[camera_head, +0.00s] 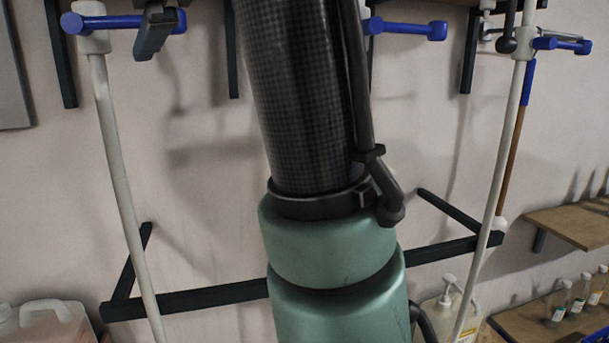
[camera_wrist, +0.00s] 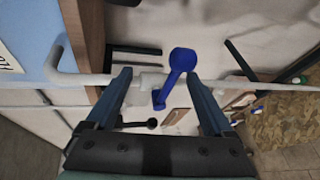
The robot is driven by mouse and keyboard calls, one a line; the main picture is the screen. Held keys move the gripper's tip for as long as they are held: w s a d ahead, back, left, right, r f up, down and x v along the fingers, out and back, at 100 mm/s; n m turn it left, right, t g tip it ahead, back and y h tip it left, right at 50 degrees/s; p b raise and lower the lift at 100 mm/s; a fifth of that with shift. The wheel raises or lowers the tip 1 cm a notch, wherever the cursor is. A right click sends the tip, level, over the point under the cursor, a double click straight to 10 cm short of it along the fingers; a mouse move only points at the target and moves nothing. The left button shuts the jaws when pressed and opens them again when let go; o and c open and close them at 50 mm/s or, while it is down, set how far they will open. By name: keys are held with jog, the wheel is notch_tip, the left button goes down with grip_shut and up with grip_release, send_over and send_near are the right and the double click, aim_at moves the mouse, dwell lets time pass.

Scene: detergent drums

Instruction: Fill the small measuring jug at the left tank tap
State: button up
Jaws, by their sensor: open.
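In the wrist view, my gripper (camera_wrist: 160,88) is open and empty. A blue tap lever (camera_wrist: 182,62) with a rounded end shows in the gap between the fingers, and neither finger seems to touch it. A pale pipe (camera_wrist: 255,85) crosses behind the fingers. In the head view, the left tap (camera_head: 93,28) has a blue handle on a white vertical pipe at the upper left. A dark finger of my gripper (camera_head: 155,32) hangs close to the right end of that handle. I cannot make out the small measuring jug in either view.
Another blue tap handle (camera_head: 405,28) is right of my arm, and a further one (camera_head: 560,43) is at the far right. Dark wall brackets (camera_head: 190,300) run below. A jerrycan (camera_head: 48,322) is lower left; a pump bottle (camera_head: 440,308) and shelves (camera_head: 570,222) are right.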

jog(key=v, duration=0.4)
jog(key=shift+d+r, duration=0.1)
dwell(0.3)
